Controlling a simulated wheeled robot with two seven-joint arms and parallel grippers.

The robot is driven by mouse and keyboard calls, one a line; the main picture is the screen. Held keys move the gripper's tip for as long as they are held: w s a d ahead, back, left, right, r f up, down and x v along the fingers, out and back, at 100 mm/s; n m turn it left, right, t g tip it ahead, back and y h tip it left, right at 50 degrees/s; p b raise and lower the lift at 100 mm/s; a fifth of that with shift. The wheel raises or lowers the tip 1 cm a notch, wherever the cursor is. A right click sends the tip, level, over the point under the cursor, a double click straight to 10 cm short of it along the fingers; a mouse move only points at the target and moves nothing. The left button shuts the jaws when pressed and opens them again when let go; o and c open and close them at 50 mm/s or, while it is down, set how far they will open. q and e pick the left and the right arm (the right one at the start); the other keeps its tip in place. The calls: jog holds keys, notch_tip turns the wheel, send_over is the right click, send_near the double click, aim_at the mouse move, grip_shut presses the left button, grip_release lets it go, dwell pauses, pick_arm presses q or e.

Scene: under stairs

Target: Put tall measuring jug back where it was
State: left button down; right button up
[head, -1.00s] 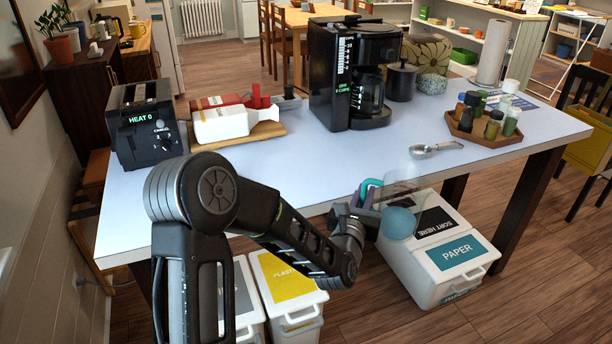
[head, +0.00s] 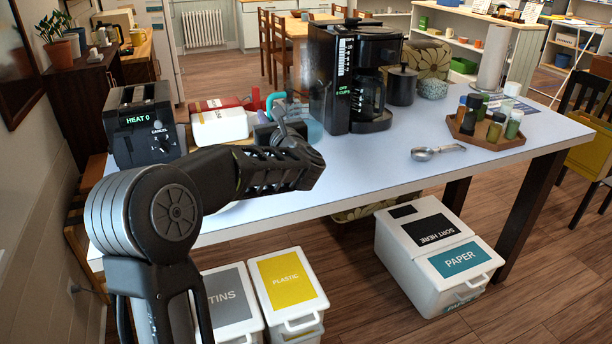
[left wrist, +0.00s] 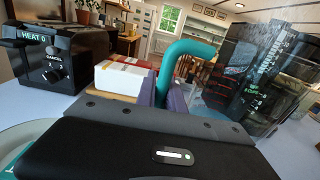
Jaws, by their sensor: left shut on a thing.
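My left gripper (head: 282,118) is shut on the teal handle (head: 272,102) of the tall measuring jug (head: 312,128), over the table between the toaster and the coffee maker. The jug body is clear with a bluish tint and is partly hidden by my gripper. In the left wrist view the teal handle (left wrist: 183,58) curves up between the fingers, and the clear body (left wrist: 222,82) shows to the right, in front of the coffee maker. I cannot tell whether the jug's base touches the tabletop. My right gripper is not in view.
A black toaster (head: 145,128) stands left. A white carton (head: 220,126) lies on a wooden board behind my arm. The black coffee maker (head: 345,75) stands close right of the jug. A metal scoop (head: 438,152) and a spice tray (head: 470,133) are further right. The front middle tabletop is clear.

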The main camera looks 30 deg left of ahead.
pick_arm(q)
notch_tip(320, 180, down, 6)
dwell(0.5)
jog(key=shift+f, duration=0.2)
notch_tip(320, 180, down, 4)
jog(key=shift+r+p, duration=0.25)
jog(key=shift+p, duration=0.1)
jog(key=shift+f+b, duration=0.15)
jog(key=shift+b, duration=0.15)
jog(key=c, duration=1.4)
grip_release()
jog(key=shift+c, duration=0.2)
